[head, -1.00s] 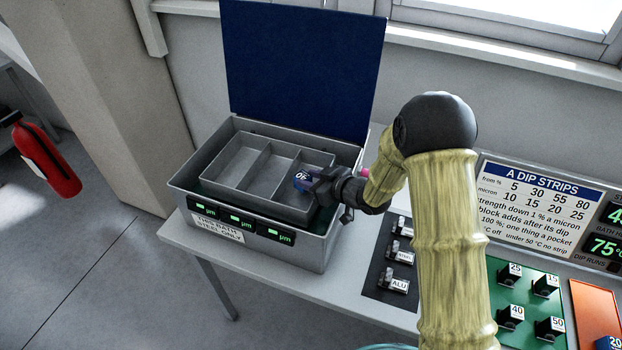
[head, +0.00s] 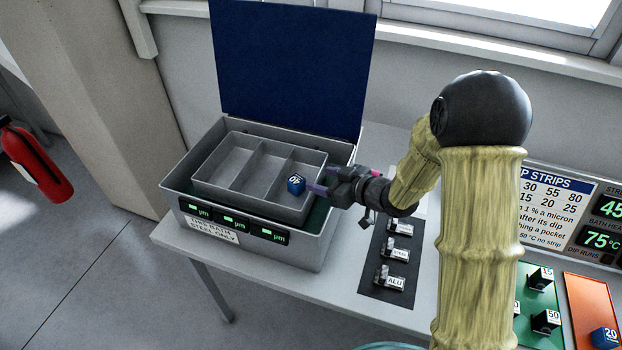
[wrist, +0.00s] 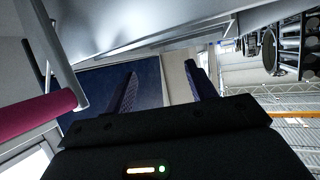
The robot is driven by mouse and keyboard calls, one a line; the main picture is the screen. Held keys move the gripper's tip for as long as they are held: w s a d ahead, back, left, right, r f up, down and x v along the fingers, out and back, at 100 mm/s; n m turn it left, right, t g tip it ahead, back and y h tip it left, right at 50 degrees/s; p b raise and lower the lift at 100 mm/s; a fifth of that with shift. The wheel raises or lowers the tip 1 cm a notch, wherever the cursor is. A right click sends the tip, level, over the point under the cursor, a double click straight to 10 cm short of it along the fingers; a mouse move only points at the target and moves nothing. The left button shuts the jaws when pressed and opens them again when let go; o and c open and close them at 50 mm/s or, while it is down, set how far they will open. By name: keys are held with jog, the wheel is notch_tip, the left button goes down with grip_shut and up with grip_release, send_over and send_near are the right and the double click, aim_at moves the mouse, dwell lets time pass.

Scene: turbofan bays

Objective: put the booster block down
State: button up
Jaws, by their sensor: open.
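The booster block (head: 296,184) is a small dark blue cube with white lettering on top. In the head view it sits in the right-hand compartment of the grey three-pocket tray (head: 228,188), which is inside the steel bath (head: 300,255). My gripper (head: 318,188) is just right of the block, over the tray's right wall, with its fingers apart and a small gap to the block. In the wrist view the two fingers (wrist: 160,90) are spread with nothing between them, and the block does not show.
The blue lid (head: 293,65) stands open behind the bath. A dark panel with clips (head: 390,262) lies right of the bath. Farther right are a green board (head: 535,305), an orange pad (head: 590,290) with another blue block (head: 605,338), and the strips sign (head: 560,210).

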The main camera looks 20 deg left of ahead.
jog(key=v, duration=0.4)
jog(key=shift+s+d+r, duration=0.1)
jog(key=shift+d, duration=0.05)
